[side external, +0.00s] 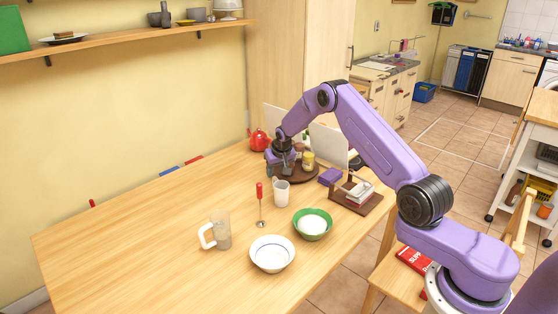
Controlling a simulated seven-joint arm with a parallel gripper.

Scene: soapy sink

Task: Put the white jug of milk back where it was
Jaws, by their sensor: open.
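A small white jug (281,194) stands upright on the wooden table, near the front left of a round dark board (298,174). Its contents cannot be made out. My gripper (280,172) is low over the table just behind the jug, by the left edge of the board. Its jaws are open, but the fingers are small and dark here. I cannot tell whether they touch the jug or anything on the board.
A red kettle-like item (258,139) stands behind my gripper. A yellowish jar (308,160) is on the board.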

